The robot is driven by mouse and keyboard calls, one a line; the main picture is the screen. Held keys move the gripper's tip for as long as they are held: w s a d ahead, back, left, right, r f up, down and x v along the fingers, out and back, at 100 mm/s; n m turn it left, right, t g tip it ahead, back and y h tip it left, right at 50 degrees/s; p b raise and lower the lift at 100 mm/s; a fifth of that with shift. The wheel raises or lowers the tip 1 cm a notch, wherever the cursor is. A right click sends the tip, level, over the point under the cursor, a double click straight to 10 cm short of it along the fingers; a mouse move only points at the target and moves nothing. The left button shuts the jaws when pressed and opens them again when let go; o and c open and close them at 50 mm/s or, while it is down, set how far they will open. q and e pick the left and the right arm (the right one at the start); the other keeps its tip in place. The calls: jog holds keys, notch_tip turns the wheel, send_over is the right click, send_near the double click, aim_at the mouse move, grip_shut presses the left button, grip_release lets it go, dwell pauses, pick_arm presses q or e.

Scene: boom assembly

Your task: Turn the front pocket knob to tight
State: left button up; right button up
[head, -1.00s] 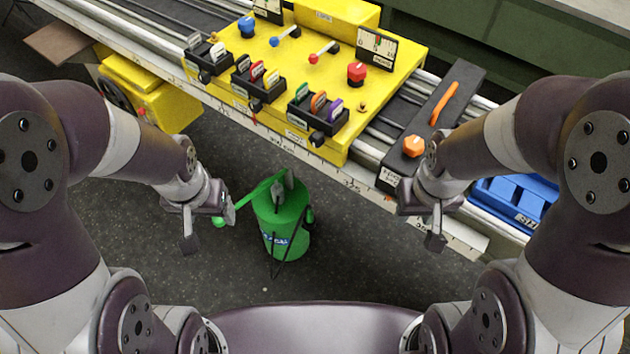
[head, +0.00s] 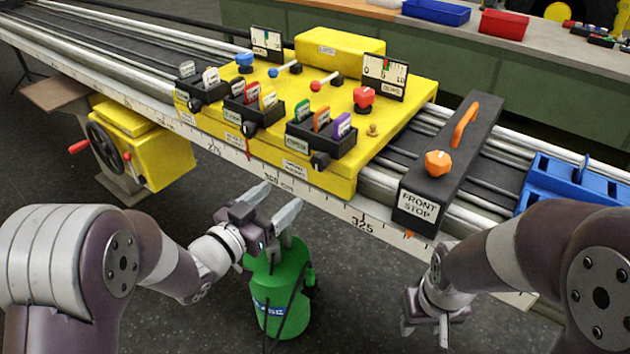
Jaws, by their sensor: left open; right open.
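The yellow carriage (head: 395,125) sits on the rails and carries three black card pockets, each with a small black knob on its near side. The right pocket (head: 338,143) has its knob (head: 320,160) low on the front. The middle pocket has its knob (head: 249,128), and the left pocket its knob (head: 194,105). I cannot read how any knob is set. My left gripper (head: 273,203) is open and empty, in front of the scale rail, below and left of the right pocket's knob. My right gripper (head: 427,326) is open and empty at lower right, apart from everything.
A black block marked FRONT STOP (head: 421,206), with an orange knob (head: 438,163), stands right of the carriage. A green canister (head: 285,295) stands on the floor below my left gripper. A blue tray (head: 570,188) is at right. A yellow handwheel unit (head: 155,150) is at left.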

aim_at(317, 165)
pick_arm(q)
jog(key=x, duration=1.2)
jog(key=shift+w+d+r, duration=0.25)
jog(key=c, duration=1.1)
